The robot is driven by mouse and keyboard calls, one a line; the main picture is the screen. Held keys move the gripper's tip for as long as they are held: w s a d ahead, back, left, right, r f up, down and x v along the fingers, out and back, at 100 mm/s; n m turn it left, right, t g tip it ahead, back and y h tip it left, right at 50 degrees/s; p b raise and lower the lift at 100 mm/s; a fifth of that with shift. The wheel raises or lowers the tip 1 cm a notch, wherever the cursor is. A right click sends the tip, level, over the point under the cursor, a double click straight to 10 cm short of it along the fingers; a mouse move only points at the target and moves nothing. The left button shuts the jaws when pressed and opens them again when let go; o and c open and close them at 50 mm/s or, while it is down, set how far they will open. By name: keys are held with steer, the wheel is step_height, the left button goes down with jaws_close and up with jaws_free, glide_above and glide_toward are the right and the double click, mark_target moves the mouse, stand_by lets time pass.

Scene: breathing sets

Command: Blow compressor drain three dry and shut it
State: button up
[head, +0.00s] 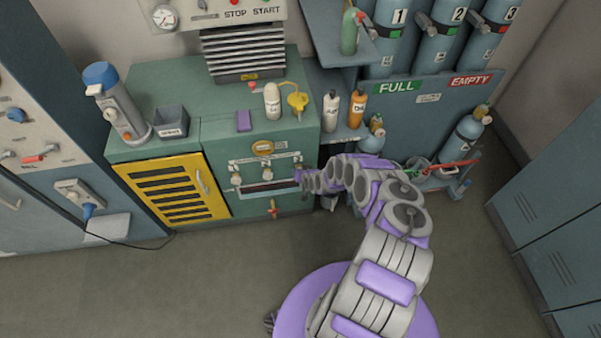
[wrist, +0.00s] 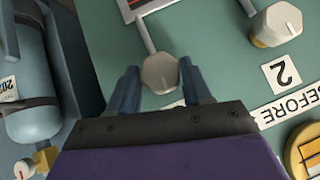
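The green compressor cabinet (head: 225,85) stands ahead, with a row of drain knobs on its front. The left knob (head: 236,180) and middle knob (head: 267,174) show in the head view; my gripper (head: 300,175) hides the right end of the row. In the wrist view, a grey faceted knob (wrist: 160,73) with a thin stem lies between the fingers of my gripper (wrist: 161,80). The fingers are open, one on each side, with gaps showing. Another knob (wrist: 278,25) sits to its right, near a "2" label (wrist: 282,72). The nearer knob's own label is mostly hidden.
A blue-grey cylinder (wrist: 35,80) stands close at the left in the wrist view. The cylinder rack (head: 430,110) is right of the cabinet. A yellow louvred door (head: 175,188) is at the left. The floor (head: 160,290) in front is clear.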

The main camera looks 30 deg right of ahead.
steer(key=c, duration=0.6)
steer(key=shift+o, duration=0.2)
steer(key=shift+a+h, duration=0.15)
steer(key=shift+h, duration=0.35)
steer(key=shift+w+a+f+n+g+h+b, duration=0.1)
steer(key=shift+a+n+g+h+b, duration=0.2)
steer(key=shift+n+h+b, duration=1.05)
steer(key=shift+w+a+f+n+g+h+b, duration=0.25)
steer(key=shift+n+h+b, duration=0.5)
steer(key=shift+h, duration=1.1)
steer(key=shift+s+a+n+g+h+b, duration=0.15)
steer(key=shift+n+g+h+b, duration=0.2)
steer(key=shift+n+h+b, duration=1)
steer(key=shift+m+h, duration=0.35)
steer(key=shift+h, duration=0.1)
steer(key=o, duration=1.1)
steer(key=shift+c, duration=0.2)
